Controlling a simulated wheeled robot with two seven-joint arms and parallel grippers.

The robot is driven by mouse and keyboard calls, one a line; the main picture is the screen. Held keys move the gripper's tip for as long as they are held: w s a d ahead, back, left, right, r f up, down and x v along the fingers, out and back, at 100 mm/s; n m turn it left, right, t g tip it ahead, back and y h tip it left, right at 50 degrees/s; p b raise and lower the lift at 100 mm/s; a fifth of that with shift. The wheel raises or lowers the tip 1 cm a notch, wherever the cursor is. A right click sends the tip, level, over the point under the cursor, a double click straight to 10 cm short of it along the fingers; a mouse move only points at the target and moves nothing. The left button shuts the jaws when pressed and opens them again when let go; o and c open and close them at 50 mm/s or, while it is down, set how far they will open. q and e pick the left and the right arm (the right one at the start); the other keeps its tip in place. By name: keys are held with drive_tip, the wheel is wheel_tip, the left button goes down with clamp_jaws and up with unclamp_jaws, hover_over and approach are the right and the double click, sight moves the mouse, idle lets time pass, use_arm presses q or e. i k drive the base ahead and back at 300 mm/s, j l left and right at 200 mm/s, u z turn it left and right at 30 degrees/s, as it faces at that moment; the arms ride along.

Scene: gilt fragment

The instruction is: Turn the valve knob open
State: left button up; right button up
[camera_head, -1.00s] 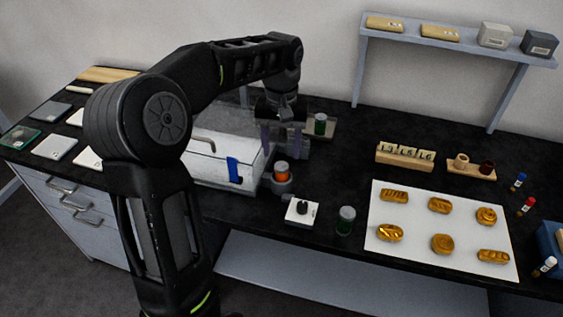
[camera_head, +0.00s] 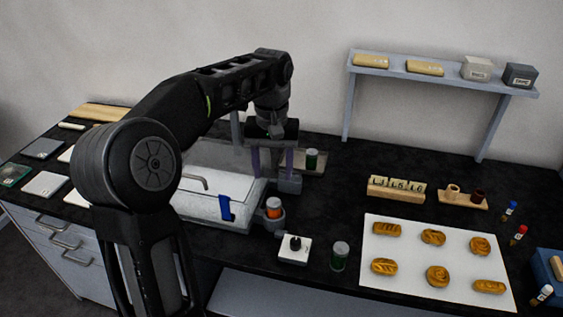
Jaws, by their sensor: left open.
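A black knob (camera_head: 295,243) stands on a small white square plate (camera_head: 289,256) near the front edge of the black bench; I take this to be the valve knob. My left gripper (camera_head: 272,170) hangs above the bench, behind the knob and clear of it, pointing down. Its two purple-grey fingers are apart, with nothing visible held between them. My right gripper is not in view.
A clear-walled white box (camera_head: 205,208) with a blue clip (camera_head: 226,208) and an orange-topped jar (camera_head: 273,207) stand left of the knob. A green jar (camera_head: 340,256) is close on its right. A white sheet (camera_head: 405,250) holds several gold pieces.

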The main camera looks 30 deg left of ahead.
sight(294, 242)
drive_tip(key=k, duration=1)
